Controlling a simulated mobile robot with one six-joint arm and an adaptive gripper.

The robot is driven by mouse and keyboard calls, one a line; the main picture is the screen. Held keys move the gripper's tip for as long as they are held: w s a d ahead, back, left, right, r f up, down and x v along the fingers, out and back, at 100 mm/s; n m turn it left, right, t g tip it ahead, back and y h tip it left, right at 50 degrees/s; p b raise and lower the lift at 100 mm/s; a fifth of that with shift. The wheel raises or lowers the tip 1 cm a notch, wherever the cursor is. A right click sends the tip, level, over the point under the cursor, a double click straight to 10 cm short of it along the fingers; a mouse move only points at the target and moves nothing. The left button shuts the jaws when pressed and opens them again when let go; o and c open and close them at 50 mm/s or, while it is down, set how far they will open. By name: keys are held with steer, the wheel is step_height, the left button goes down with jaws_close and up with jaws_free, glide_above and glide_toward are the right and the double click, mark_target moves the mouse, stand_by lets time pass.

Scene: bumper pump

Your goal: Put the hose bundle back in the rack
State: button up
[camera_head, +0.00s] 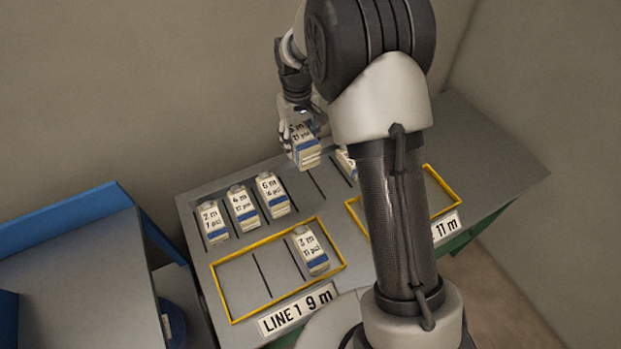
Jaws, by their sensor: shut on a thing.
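My gripper (297,128) is shut on a white hose bundle (306,153) with a blue band, above the back of the grey table. Its label is too blurred to read surely. The rack (298,192) looks to be the back row of slots with dark dividers. Bundles marked 2 m (213,222), 4 m (242,208) and 6 m (272,195) stand in its left slots. Bare slot room lies right of the 6 m bundle. Another bundle (345,163) is mostly hidden behind my arm. I cannot tell whether the held bundle touches the table.
A yellow frame (233,321) with the sign LINE 1 9 m (298,309) holds a 3 m bundle (310,252) at its right; its other spaces are bare. A second yellow frame (443,186), signed 11 m (446,227), is partly hidden by my arm. A blue-edged bench (80,270) stands left.

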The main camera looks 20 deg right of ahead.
step_height(320, 180, down, 17)
steer(key=b, duration=0.4)
steer(key=shift+f, duration=0.15)
steer(key=shift+f+b, duration=0.2)
steer(key=shift+b, duration=0.15)
steer(key=o, duration=1.5)
